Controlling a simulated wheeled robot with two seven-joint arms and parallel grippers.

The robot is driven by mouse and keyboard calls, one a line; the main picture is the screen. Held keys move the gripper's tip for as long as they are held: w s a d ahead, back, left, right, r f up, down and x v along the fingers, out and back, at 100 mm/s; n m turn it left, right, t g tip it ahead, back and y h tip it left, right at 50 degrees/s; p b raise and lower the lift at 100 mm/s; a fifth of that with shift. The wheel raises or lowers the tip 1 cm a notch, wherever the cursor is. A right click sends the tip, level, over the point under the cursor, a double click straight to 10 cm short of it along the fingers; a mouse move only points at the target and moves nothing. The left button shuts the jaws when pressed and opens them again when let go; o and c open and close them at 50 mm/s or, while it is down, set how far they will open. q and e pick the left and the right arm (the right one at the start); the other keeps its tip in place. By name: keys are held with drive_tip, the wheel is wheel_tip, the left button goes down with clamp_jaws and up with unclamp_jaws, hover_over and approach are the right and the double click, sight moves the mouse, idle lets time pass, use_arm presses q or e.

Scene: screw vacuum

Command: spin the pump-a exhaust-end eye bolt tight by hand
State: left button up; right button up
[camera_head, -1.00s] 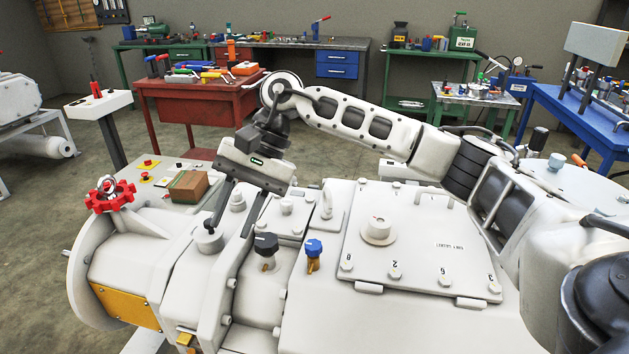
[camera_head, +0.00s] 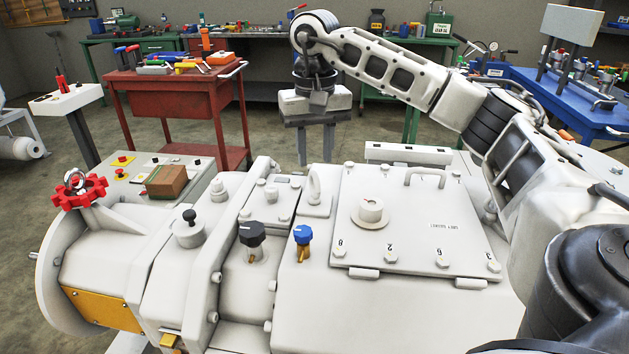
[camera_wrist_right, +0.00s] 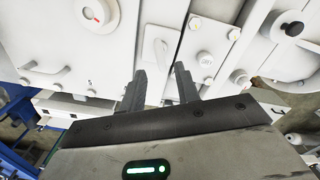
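The white pump (camera_head: 400,215) fills the foreground of the head view. A white upright eye-shaped lug (camera_head: 314,188) stands on its top, left of the hatch plate; it also appears between and beyond my fingers in the wrist view (camera_wrist_right: 158,55). A metal ring like an eye bolt (camera_head: 75,177) shows at the red handwheel on the pump's left end; how it is seated is unclear. My right gripper (camera_head: 314,160) points down behind the lug. In the wrist view its fingers (camera_wrist_right: 161,70) are apart with nothing between them. My left gripper is not in view.
Black (camera_head: 252,236) and blue-topped (camera_head: 303,236) knobs stand up from the pump front. A brown block (camera_head: 167,181) lies on a control panel at the left. A red tool cart (camera_head: 165,100) and a blue bench (camera_head: 590,115) stand behind. Open floor lies between cart and pump.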

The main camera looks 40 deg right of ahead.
sight(315, 172)
drive_tip(key=shift+f, duration=2.8)
clamp_jaws()
